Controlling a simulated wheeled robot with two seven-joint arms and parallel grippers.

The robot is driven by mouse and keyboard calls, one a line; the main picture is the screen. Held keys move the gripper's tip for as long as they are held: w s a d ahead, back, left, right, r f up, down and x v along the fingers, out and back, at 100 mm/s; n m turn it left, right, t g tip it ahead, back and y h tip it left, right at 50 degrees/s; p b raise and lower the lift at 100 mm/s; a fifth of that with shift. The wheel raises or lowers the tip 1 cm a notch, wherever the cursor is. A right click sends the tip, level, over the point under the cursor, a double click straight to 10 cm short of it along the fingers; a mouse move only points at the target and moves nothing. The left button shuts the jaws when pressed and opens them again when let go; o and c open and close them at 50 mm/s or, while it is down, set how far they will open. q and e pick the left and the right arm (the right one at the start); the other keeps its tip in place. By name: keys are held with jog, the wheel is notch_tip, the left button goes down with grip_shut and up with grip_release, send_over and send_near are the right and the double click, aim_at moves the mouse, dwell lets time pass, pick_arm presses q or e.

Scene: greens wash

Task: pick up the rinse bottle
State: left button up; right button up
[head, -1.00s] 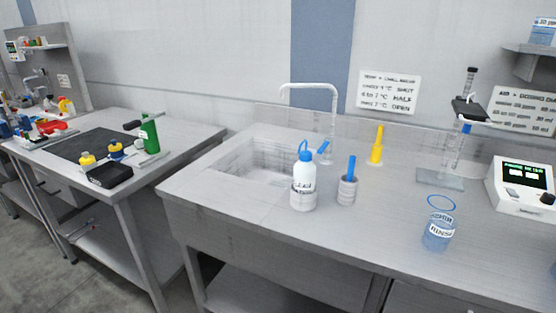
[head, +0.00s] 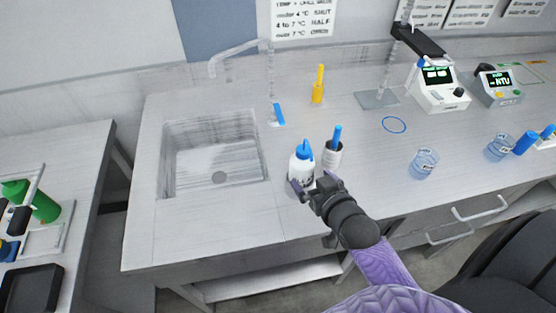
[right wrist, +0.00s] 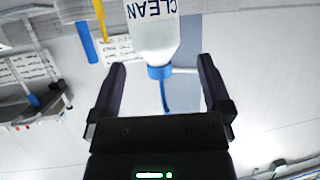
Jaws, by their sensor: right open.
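The white bottle with a blue cap and spout (head: 301,163) stands upright on the bench, just right of the sink. In the right wrist view the bottle (right wrist: 152,38) appears upside down, and its label reads CLEAN. My right gripper (head: 313,185) is open at the near side of the bottle and hides part of its lower body. In the right wrist view its fingers (right wrist: 161,65) lie left and right of the bottle's cap end, with gaps on both sides. I cannot tell how far the bottle reaches between them. My left gripper is not in view.
The sink (head: 215,165) opens to the left. The bench between cup and beaker is clear.

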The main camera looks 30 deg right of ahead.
aim_at(307, 172)
jog(key=x, duration=0.3)
jog(key=shift+s+d+f+b, duration=0.15)
jog(key=shift+d+f+b, duration=0.1)
jog(key=shift+b, duration=0.1)
jog(key=b+x, duration=0.1)
jog(key=x, duration=0.3)
jog(key=shift+w+f, duration=0.15)
jog(key=shift+w, duration=0.3)
jog(key=shift+s, duration=0.1)
jog(key=shift+c, duration=1.3)
jog(key=c, duration=1)
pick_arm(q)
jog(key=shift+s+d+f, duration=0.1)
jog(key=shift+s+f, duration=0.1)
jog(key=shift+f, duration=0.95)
